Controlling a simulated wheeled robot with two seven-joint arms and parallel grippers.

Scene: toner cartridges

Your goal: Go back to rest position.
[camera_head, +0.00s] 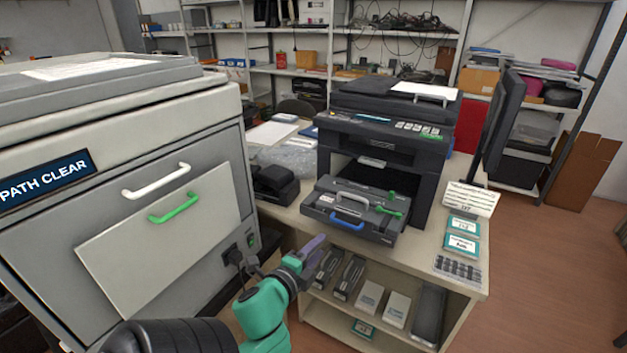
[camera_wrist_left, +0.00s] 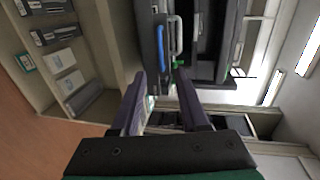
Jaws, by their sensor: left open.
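My left gripper (camera_head: 312,246) reaches in from the lower left in the head view, in front of the shelf unit and left of the pulled-out printer drawer. In the left wrist view the gripper (camera_wrist_left: 161,76) has its two purple fingers apart, with nothing between them. The drawer unit (camera_head: 372,232), dark with a grey, a blue and a green handle, sticks out of the black printer (camera_head: 385,140). The blue handle (camera_wrist_left: 159,46) also shows in the left wrist view, beyond the fingers. My right gripper is not in view.
A large grey machine (camera_head: 110,150) with white and green handles and a "PATH CLEAR" sign stands at left. The shelf unit (camera_head: 325,322) holds several boxes and dark cartridges below the counter. Floor (camera_head: 560,270) is clear at right.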

